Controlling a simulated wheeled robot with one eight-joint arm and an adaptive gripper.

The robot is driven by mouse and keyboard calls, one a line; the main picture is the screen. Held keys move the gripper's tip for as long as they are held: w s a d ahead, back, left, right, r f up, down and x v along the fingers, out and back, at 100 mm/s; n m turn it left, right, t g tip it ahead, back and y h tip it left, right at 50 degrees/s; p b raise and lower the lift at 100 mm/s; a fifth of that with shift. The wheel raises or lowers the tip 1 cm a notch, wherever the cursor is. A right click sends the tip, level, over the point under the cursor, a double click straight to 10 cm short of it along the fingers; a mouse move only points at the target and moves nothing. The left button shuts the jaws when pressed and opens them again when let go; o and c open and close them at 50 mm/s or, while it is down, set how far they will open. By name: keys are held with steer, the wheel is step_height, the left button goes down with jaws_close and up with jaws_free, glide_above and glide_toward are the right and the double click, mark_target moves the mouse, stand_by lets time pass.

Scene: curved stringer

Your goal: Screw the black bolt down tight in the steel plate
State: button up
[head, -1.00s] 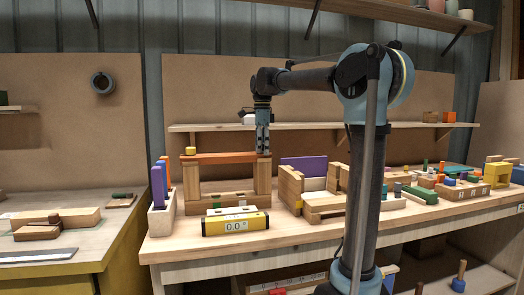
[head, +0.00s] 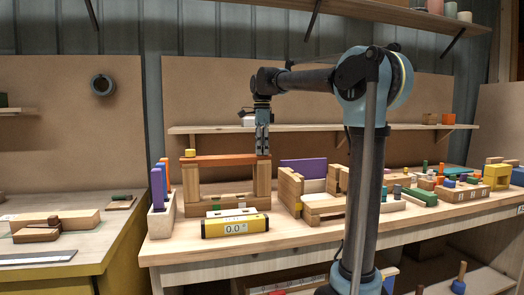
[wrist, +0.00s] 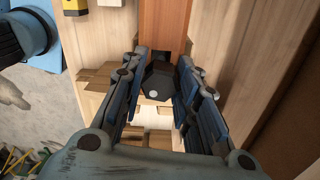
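The black bolt (wrist: 158,80) shows in the wrist view as a dark, faceted head with a small pale spot. The bolt's shank is hidden below the head. In the head view my gripper (head: 262,151) points straight down at the right end of an orange-brown beam (head: 215,159) on wooden posts. The bolt is too small to make out there. I cannot pick out a steel plate in either view.
A yellow level reading 0.0° (head: 235,226) lies in front of the beam's frame. A pale holder (head: 161,221) with coloured sticks stands left. A purple board (head: 303,168) and wooden blocks (head: 290,188) stand close on the right. The bench front edge is mostly clear.

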steer(key=o, duration=0.4)
steer(key=shift+f, duration=0.1)
steer(key=shift+o, duration=0.2)
step_height(320, 180, up, 12)
steer(key=shift+w, duration=0.1)
